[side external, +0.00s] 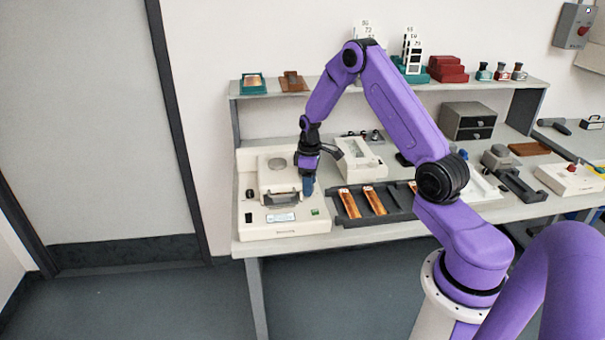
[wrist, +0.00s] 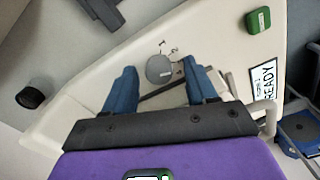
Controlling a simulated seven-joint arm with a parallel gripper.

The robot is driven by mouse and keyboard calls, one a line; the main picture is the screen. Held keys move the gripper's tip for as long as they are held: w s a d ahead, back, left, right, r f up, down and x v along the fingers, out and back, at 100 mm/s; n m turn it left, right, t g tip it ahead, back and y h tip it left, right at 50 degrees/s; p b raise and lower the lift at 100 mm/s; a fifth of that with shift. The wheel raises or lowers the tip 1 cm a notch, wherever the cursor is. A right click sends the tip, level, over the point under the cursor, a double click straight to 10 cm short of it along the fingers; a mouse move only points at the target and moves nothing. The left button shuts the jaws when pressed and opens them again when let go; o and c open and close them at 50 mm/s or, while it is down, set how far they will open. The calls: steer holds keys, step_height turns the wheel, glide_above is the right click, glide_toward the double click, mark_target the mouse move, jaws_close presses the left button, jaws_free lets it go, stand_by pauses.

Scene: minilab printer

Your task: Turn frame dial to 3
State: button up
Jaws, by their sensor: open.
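A round grey dial (wrist: 158,69) sits on the cream printer (wrist: 90,110). Small dark marks are printed beside it, too small to read surely, and I cannot tell its setting. My gripper (wrist: 160,84) is open, its two blue fingers on either side of the dial in the wrist view. I cannot tell whether they touch it. In the side view my gripper (side external: 308,190) points down over the right part of the printer (side external: 265,232) and hides the dial. A display (wrist: 266,84) reads READY, with a smaller line above it.
A green button (wrist: 258,20) and a black knob (wrist: 30,95) are on the printer. A dark tray (side external: 395,215) with copper-coloured strips stands to its right. A white device (side external: 360,160) stands behind the tray. A shelf (side external: 310,95) runs along the back.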

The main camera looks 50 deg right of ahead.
steer(key=n, duration=0.5)
steer(key=shift+n, duration=0.4)
step_height(320, 180, up, 17)
steer(key=s+a+r, duration=0.1)
steer(key=s+a, duration=0.2)
steer(key=a, duration=0.4)
steer(key=s+a+r, duration=0.1)
steer(key=s+a, duration=0.3)
steer(key=a, duration=0.3)
steer(key=s+a+r+n, duration=0.1)
steer(key=s+a, duration=0.3)
steer(key=a, duration=0.3)
steer(key=shift+s+a, duration=0.2)
steer(key=shift+s, duration=0.05)
